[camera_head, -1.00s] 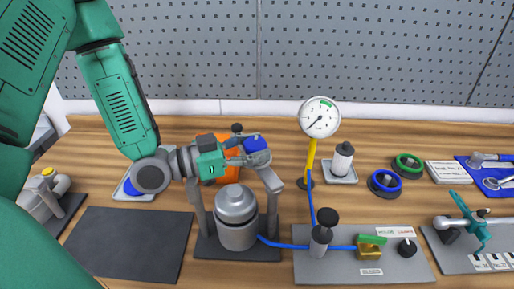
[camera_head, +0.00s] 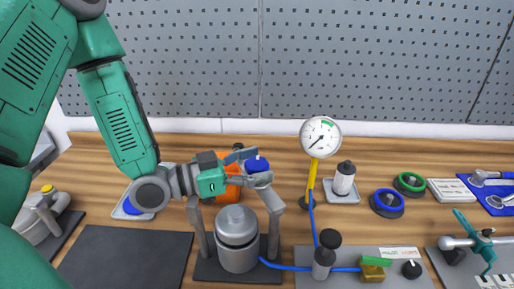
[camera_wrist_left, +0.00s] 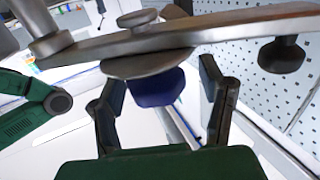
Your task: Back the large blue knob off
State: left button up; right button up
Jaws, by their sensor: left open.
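The large blue knob (camera_head: 256,164) sits on the grey crossbar of a clamp frame (camera_head: 270,195), above a lidded metal pot (camera_head: 237,240). My left gripper (camera_head: 248,167) reaches in from the left at the knob's height. It is open, with its fingers on either side of the knob. In the left wrist view the knob (camera_wrist_left: 157,87) shows between the two spread dark fingers (camera_wrist_left: 163,90), next to a round metal disc and the crossbar. A gap shows between the knob and the right-hand finger; contact on the other side is unclear. My right gripper is not in view.
An orange object (camera_head: 232,185) stands behind the clamp. A pressure gauge (camera_head: 320,137) on a yellow stem stands to the right, with a blue hose to a valve plate (camera_head: 345,282). A dark mat (camera_head: 125,260) lies clear at front left. A black knob (camera_wrist_left: 283,55) hangs near the crossbar's end.

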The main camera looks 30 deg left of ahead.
aim_at(257, 161)
pick_arm(q)
notch_tip(257, 161, up, 9)
jog(key=shift+f, duration=0.2)
jog(key=shift+r, duration=0.35)
dwell(0.4)
